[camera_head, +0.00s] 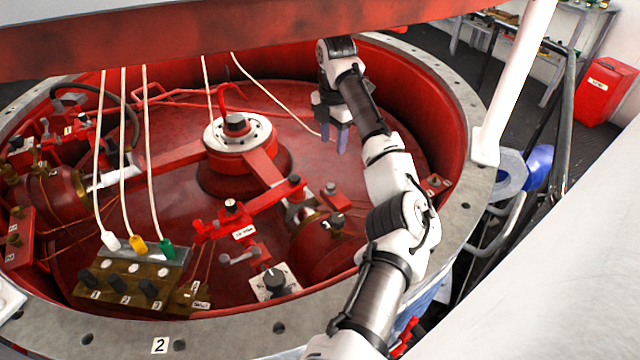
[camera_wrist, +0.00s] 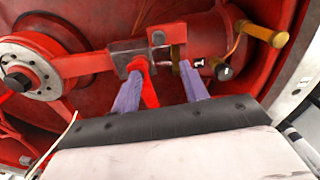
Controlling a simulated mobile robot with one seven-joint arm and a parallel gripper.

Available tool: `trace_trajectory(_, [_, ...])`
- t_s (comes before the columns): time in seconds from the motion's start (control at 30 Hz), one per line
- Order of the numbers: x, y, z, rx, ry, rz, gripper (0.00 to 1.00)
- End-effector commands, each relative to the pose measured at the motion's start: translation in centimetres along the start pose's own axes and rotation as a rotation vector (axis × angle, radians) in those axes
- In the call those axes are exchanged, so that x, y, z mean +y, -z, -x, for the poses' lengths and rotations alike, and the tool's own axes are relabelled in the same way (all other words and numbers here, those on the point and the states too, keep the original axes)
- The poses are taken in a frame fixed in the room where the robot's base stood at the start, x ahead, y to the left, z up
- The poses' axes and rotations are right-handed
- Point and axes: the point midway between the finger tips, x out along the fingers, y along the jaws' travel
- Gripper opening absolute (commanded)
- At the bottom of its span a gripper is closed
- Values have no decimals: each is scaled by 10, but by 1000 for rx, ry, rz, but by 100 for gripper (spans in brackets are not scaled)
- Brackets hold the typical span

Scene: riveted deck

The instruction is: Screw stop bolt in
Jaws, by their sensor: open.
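My gripper (camera_head: 335,138) is open, its two purple fingers pointing down over the red well floor, right of the central hub. In the wrist view the fingers (camera_wrist: 161,76) are apart, with nothing held between them. Beyond the fingertips are a grey bracket (camera_wrist: 128,56) at the end of a red arm, and a red cylinder (camera_wrist: 208,40). A small dark-headed fitting (camera_head: 330,188) stands below my gripper in the head view, clear of the fingers. I cannot tell which fitting is the stop bolt.
The central hub (camera_head: 236,133) has a pale ring and dark nut. A red lever (camera_head: 243,232) and a dial (camera_head: 274,281) stand nearer. A brass block (camera_head: 128,283) with cables is at left. The grey rim (camera_head: 462,195) and red well wall (camera_head: 420,110) bound the right.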

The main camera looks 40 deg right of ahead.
Motion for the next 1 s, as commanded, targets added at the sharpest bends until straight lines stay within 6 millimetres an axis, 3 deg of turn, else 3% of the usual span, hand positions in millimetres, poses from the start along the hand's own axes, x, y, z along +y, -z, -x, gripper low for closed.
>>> trace_trajectory(0.27, [1,1,-27,3,-1,1,45])
trace_trajectory(0.8, [0,1,-127,0,0,-1,45])
trace_trajectory(1.0, [1,1,-143,-1,0,-1,45])
